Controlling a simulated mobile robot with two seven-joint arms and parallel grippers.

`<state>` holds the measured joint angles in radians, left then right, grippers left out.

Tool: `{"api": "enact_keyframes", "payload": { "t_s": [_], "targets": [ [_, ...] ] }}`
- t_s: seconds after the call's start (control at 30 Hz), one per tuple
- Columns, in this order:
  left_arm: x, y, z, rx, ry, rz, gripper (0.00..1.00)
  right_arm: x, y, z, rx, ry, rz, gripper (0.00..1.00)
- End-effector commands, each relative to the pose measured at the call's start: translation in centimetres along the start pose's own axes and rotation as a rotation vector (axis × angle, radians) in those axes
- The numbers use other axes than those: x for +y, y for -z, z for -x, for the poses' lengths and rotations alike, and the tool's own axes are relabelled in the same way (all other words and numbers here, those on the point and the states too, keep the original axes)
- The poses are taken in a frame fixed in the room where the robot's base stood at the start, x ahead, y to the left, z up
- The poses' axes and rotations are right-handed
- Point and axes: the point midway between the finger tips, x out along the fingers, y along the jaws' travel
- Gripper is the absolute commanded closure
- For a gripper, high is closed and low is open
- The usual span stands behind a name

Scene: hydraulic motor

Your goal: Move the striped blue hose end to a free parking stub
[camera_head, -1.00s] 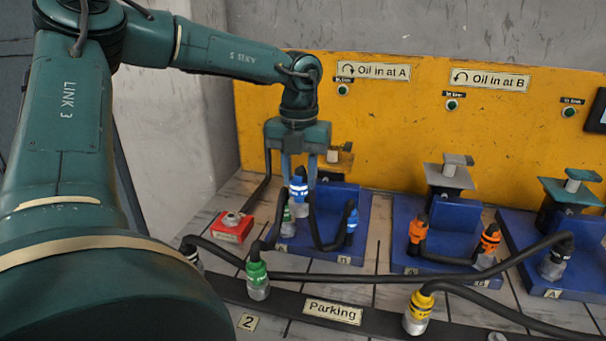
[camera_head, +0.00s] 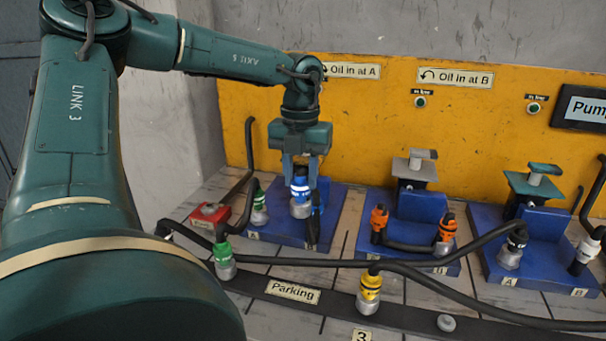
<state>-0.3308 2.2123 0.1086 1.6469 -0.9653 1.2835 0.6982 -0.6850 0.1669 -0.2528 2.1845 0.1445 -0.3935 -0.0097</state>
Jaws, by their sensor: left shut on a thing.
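The striped blue hose end (camera_head: 301,193), blue with a white band and a silver collar, is in my left gripper (camera_head: 301,177), in the middle of the head view. The fingers point down and are shut on its upper part. It hangs in front of the left blue base plate (camera_head: 330,195); whether its collar clears the plate cannot be told. A plain blue hose end (camera_head: 317,202) is partly hidden just right of it. A grey parking stub (camera_head: 446,323) with nothing on it is on the dark Parking strip (camera_head: 335,303). My right gripper is not in view.
Striped green (camera_head: 259,207), plain green (camera_head: 223,252) and yellow (camera_head: 370,287) hose ends stand nearby. Black hoses cross between the plates and the strip. A red box (camera_head: 209,215) lies at left. Orange ends (camera_head: 379,222) stand on the middle plate. A yellow panel (camera_head: 400,115) closes the back.

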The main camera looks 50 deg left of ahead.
Motion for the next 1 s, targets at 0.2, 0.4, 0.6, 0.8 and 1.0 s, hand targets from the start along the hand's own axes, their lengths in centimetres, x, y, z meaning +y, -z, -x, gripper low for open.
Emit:
{"api": "enact_keyframes", "payload": {
  "t_s": [0.2,0.4,0.6,0.8,1.0],
  "targets": [
    [0.0,0.0,0.0,-0.001,0.000,0.000,1.00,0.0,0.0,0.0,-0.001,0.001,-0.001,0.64],
    [-1.6,0.5,-0.2,-0.002,-0.002,-0.004,1.00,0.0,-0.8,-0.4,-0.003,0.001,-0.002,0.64],
    [-4.8,1.4,-0.2,-0.001,-0.002,-0.004,1.00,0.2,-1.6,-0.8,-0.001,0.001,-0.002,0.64],
    [-7.8,2.3,-0.2,-0.002,-0.003,-0.003,1.00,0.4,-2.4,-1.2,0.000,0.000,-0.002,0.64],
    [-10.9,3.3,-0.2,-0.001,-0.003,-0.004,1.00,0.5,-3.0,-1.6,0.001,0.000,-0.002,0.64]
  ]
}}
